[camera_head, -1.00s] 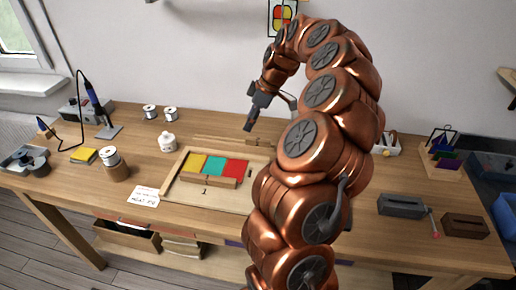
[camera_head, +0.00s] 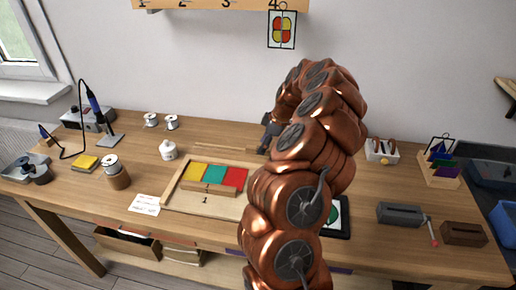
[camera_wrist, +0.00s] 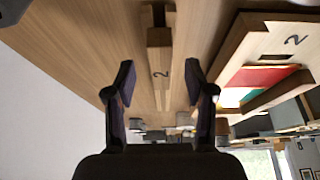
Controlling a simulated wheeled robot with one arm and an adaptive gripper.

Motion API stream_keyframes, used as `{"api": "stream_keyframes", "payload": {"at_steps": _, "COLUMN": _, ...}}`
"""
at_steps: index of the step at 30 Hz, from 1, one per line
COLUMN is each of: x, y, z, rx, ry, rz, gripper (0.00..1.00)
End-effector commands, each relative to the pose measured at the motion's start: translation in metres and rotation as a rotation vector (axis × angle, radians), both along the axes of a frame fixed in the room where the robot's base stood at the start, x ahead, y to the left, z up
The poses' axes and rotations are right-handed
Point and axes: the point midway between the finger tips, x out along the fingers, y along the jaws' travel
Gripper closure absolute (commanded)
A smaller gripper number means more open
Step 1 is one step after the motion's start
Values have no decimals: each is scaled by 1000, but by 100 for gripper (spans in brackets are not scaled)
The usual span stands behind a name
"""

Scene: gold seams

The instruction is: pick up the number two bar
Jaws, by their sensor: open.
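The number two bar (camera_wrist: 159,62) is a pale wooden bar marked "2". In the wrist view it lies on the bench, running lengthwise between my fingers. My gripper (camera_wrist: 160,84) is open, with one finger to each side of the bar and not visibly touching it. In the head view the gripper (camera_head: 268,136) is partly hidden by my arm, over the back of the bench. Thin wooden strips (camera_head: 224,147) lie there behind the wooden board, their right ends hidden by my arm.
A white jar (camera_head: 168,151) stands left of the strips. A grey slotted block (camera_head: 399,213) sits right.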

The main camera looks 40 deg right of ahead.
Motion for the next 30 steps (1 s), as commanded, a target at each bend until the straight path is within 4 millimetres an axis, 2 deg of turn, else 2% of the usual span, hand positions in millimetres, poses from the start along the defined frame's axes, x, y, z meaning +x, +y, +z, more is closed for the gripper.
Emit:
{"api": "stream_keyframes", "payload": {"at_steps": 4, "x": 4, "y": 4, "z": -14, "rx": 2, "ry": 1, "rz": 1, "gripper": 46}}
{"api": "stream_keyframes", "payload": {"at_steps": 11, "x": 5, "y": 4, "z": -16, "rx": 0, "ry": 0, "rz": -1, "gripper": 46}}
{"api": "stream_keyframes", "payload": {"at_steps": 26, "x": 5, "y": 4, "z": -16, "rx": 1, "ry": 1, "rz": -1, "gripper": 98}}
{"api": "stream_keyframes", "payload": {"at_steps": 30, "x": 5, "y": 4, "z": -16, "rx": 1, "ry": 1, "rz": -1, "gripper": 100}}
